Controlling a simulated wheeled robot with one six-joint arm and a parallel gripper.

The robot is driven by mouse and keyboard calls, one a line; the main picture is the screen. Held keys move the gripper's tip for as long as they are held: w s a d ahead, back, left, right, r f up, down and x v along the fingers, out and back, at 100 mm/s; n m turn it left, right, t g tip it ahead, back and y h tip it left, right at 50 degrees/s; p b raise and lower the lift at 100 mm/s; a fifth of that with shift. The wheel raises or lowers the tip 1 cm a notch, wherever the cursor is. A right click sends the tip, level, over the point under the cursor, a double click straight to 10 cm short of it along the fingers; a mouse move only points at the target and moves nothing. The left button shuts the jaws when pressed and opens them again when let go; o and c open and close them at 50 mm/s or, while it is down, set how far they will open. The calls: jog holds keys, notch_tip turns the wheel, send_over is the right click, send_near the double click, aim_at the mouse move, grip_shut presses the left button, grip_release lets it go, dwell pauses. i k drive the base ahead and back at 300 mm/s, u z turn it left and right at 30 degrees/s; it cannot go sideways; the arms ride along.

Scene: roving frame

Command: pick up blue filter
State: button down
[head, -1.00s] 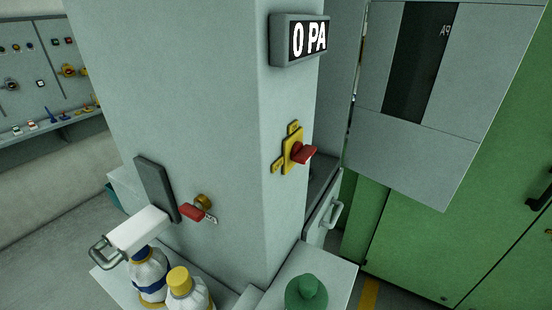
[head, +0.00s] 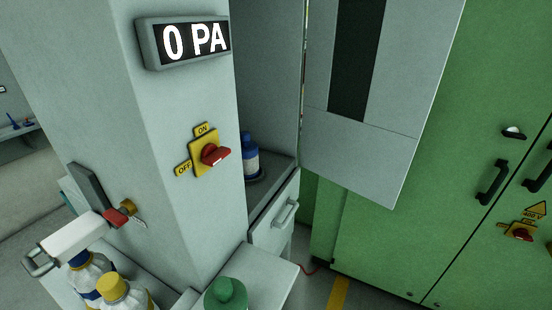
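I cannot tell for sure which thing is the blue filter. A blue-topped bottle-like thing (head: 249,160) with a pale label stands upright in the open grey recess behind the column, partly hidden by the column's edge. A bottle with blue markings (head: 82,270) stands at the lower left, below a white block with a grey handle (head: 68,241). My gripper is not in the head view.
The grey column (head: 165,120) carries a "0 PA" display (head: 190,41) and a red switch (head: 211,155). A yellow-capped bottle (head: 120,294) and a green-topped thing (head: 226,295) are in front. A grey panel (head: 365,150) and green cabinets (head: 455,140) are at right.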

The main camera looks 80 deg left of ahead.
aim_at(250, 150)
jog(key=i, duration=0.4)
jog(key=u, duration=1.45)
jog(key=i, duration=1.7)
jog(key=u, duration=3.6)
